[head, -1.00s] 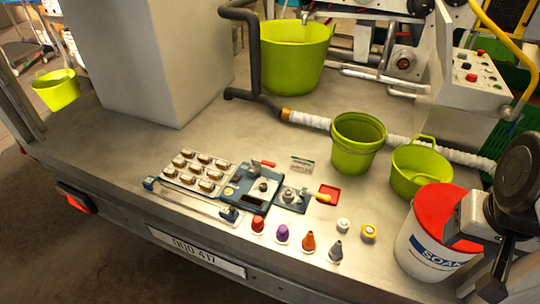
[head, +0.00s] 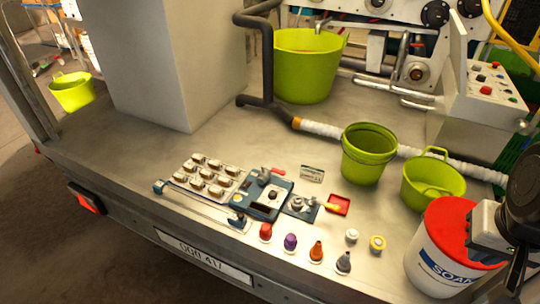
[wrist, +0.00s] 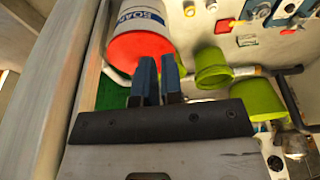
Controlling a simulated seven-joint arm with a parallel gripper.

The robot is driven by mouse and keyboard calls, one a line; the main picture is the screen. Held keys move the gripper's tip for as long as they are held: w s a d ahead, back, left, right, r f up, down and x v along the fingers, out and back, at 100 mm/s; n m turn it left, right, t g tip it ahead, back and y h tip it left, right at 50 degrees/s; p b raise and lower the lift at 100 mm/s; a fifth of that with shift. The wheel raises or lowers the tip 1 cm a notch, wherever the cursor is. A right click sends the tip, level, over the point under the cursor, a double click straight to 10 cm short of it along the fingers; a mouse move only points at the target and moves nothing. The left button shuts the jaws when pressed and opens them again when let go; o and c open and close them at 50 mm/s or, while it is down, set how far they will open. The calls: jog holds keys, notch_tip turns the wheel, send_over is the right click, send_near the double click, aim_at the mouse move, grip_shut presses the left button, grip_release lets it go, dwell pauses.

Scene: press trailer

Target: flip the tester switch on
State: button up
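A blue-grey device with a light top plate, which may be the tester (head: 269,198), lies on the metal deck, between a tray of small parts and a smaller blue fixture. A small red lever or tab (head: 278,171) shows at its back edge. I cannot tell which part is the switch or how it is set. My gripper's blue fingers (wrist: 160,82) are close together in the wrist view, with only a thin gap and nothing seen between them. In the head view my arm is at the right edge by the soap bucket, far from the device; the fingertips are not clear there.
The red-topped soap bucket (head: 445,250) stands at the right, with green buckets (head: 368,155) behind it. The parts tray (head: 208,180) and a metal rail (head: 200,205) lie left of the device. Several coloured cones (head: 290,243) stand in front. A white hose (head: 320,128) crosses behind.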

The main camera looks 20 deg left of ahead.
jog(key=shift+w+a, duration=0.2)
jog(key=shift+w, duration=0.2)
grip_shut()
jog(key=w+a+f+n+g, duration=0.3)
jog(key=w+a+n, duration=0.7)
jog(key=w+a, duration=1.45)
jog(key=n+g, duration=0.1)
jog(key=n, duration=0.7)
send_over(244, 186)
jog(key=w, duration=0.2)
notch_tip(244, 186, down, 21)
jog(key=shift+s+d+f, duration=0.1)
jog(key=shift+s+f, duration=0.2)
jog(key=shift+f, duration=2)
jog(key=shift+s+a+f, duration=0.1)
jog(key=shift+s+f, duration=0.2)
jog(key=shift+f, duration=1.95)
jog(key=shift+s+d+f, duration=0.1)
jog(key=shift+s+f, duration=0.2)
jog(key=shift+f, duration=2)
